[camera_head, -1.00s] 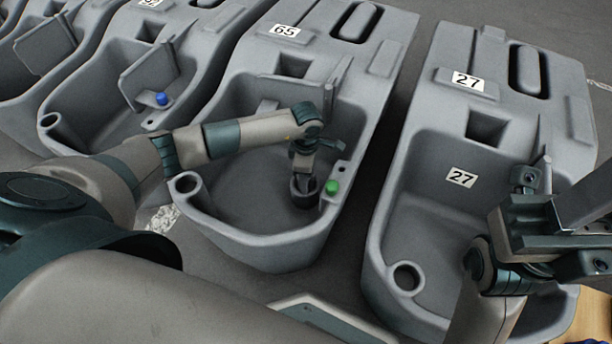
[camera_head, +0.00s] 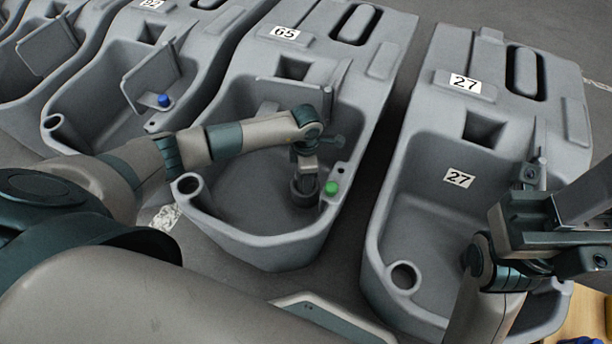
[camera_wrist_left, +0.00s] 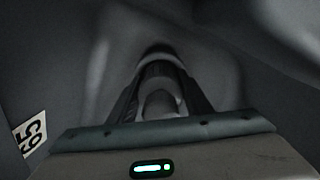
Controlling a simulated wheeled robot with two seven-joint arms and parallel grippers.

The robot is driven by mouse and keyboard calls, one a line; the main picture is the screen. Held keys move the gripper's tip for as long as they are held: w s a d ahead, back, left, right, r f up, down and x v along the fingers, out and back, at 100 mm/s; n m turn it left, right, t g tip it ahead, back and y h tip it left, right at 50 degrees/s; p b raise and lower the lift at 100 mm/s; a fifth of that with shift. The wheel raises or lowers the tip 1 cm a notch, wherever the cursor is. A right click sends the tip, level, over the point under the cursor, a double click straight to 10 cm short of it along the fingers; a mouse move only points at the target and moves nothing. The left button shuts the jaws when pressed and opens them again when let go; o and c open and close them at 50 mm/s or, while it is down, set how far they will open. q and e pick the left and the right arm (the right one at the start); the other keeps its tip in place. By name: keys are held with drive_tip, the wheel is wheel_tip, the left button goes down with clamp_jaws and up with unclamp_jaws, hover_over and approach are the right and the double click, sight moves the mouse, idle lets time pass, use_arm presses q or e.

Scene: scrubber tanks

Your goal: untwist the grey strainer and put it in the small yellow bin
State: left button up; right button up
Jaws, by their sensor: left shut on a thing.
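The dark grey strainer (camera_head: 303,196) sits low in the basin of the grey tank (camera_head: 215,222) labelled 65, partly hidden by my left gripper. My left gripper (camera_head: 305,178) points down into that basin and is shut on the strainer. In the left wrist view the two dark fingers (camera_wrist_left: 160,95) stand on either side of a paler grey rounded piece (camera_wrist_left: 160,104), the strainer. My right gripper (camera_head: 529,178) is over the tank labelled 27 at the right; its fingers do not show clearly. No small yellow bin can be made out for certain.
A green knob (camera_head: 331,188) is close to the right of my left gripper. A blue knob (camera_head: 164,100) is on the neighbouring tank at the left. The tank labelled 27 (camera_head: 400,222) stands to the right across a narrow gap. A yellow-tan patch (camera_head: 590,314) shows at the bottom right corner.

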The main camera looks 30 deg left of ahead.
use_arm(q)
drive_tip(key=o, duration=2.1)
drive_tip(key=shift+r, duration=0.1)
drive_tip(key=shift+r+p, duration=2.85)
drive_tip(key=shift+r, duration=0.55)
drive_tip(key=shift+f+m+b, duration=0.1)
drive_tip(key=shift+m+b, duration=0.35)
drive_tip(key=shift+m, duration=0.95)
